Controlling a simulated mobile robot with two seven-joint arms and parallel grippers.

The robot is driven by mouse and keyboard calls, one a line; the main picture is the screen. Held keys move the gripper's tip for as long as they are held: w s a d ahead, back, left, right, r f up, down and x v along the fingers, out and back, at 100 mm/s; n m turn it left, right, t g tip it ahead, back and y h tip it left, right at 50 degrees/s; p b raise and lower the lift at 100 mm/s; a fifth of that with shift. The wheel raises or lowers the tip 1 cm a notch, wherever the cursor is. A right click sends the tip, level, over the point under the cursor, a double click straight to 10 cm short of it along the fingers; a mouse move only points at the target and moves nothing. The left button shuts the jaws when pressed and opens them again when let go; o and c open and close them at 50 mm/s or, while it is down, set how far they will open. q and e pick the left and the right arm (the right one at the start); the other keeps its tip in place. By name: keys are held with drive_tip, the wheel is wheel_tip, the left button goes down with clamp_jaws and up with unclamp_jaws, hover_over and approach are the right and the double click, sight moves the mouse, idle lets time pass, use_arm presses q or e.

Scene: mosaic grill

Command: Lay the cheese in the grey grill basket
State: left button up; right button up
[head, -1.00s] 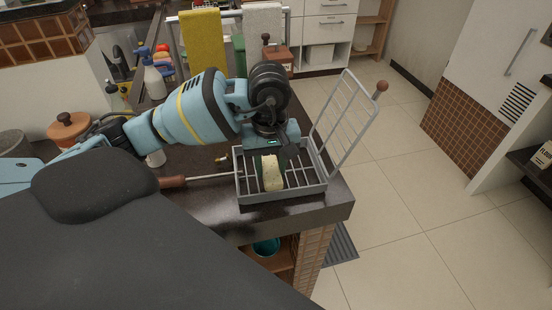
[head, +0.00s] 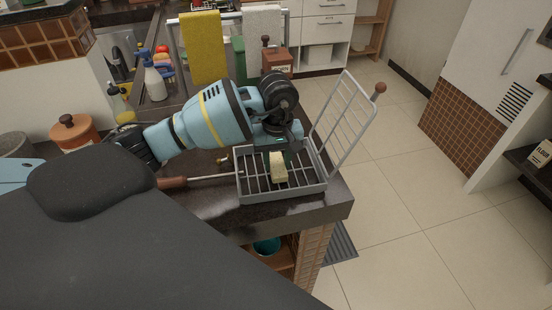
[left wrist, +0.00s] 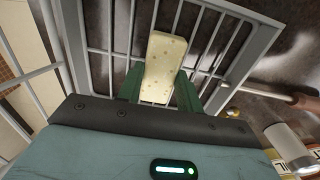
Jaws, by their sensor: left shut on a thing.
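The cheese (head: 278,168) is a pale yellow speckled block. In the left wrist view the cheese (left wrist: 163,66) stands out between the green fingers. My left gripper (head: 277,156) is shut on it, over the grey grill basket (head: 284,198). The basket lies on the dark counter with its barred lid (head: 346,122) open on the right. The basket's bars (left wrist: 205,40) show around the cheese in the left wrist view. I cannot tell whether the cheese touches the bars. My right gripper is not in view.
The basket's handle (head: 172,182) points left along the counter (head: 215,215). A spray bottle (head: 154,82) and an orange lidded jar (head: 74,131) stand behind the arm. The counter's edge is just right of the basket, with open floor beyond.

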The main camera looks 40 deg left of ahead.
sight(277, 164)
use_arm(q)
drive_tip(key=shift+f, duration=0.2)
drive_tip(key=o, duration=1)
drive_tip(key=shift+r, duration=0.15)
wheel_tip(277, 164, up, 12)
drive_tip(key=shift+r, duration=0.1)
